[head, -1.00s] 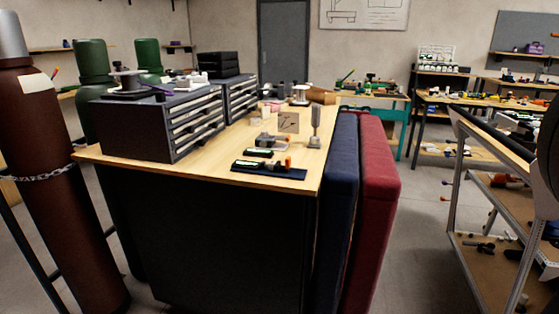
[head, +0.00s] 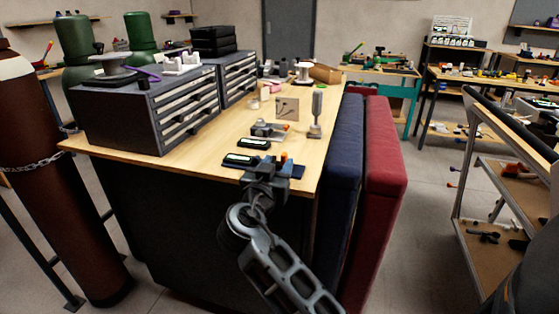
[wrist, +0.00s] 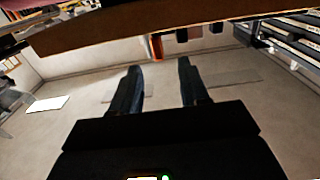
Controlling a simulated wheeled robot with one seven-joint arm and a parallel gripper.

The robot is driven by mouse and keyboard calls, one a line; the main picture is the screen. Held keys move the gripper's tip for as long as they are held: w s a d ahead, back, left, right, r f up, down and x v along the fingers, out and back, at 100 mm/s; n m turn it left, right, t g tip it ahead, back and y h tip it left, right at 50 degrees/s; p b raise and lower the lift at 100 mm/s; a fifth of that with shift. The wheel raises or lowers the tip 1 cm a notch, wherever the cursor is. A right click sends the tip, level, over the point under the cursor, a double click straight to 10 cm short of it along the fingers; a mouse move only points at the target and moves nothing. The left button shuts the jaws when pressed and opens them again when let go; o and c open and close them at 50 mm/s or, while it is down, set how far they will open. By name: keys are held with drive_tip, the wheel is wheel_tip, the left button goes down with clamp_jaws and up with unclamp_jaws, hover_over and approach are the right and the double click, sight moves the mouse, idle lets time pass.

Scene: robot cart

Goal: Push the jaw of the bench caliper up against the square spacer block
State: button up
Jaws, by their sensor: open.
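A caliper-like tool with a pale display (head: 240,159) and an orange part (head: 284,157) lies on a dark blue mat (head: 298,171) at the table's near edge. My gripper (head: 268,166) is in front of it in the head view and hides its middle. In the wrist view my gripper (wrist: 160,68) is open and empty, both fingers apart, with the table's edge beyond them. The caliper does not show clearly there. I cannot make out the square spacer block or the jaw for certain; they are small or hidden.
Behind the mat on the wooden table (head: 205,150) are a second small display (head: 253,142), a metal device (head: 268,129), a square plaque (head: 287,108) and an upright handled tool (head: 317,110). Drawer cabinets (head: 145,110) stand left. Blue (head: 342,160) and red (head: 385,150) padded panels flank the right.

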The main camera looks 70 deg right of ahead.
drive_tip(key=d+p, duration=0.1)
drive_tip(key=d, duration=0.2)
drive_tip(key=d+p, duration=0.1)
drive_tip(key=d, duration=0.2)
drive_tip(key=shift+w+d+r, duration=0.15)
drive_tip(key=shift+w+d, duration=0.05)
drive_tip(key=shift+d, duration=0.75)
drive_tip(key=shift+c, duration=0.3)
clamp_jaws()
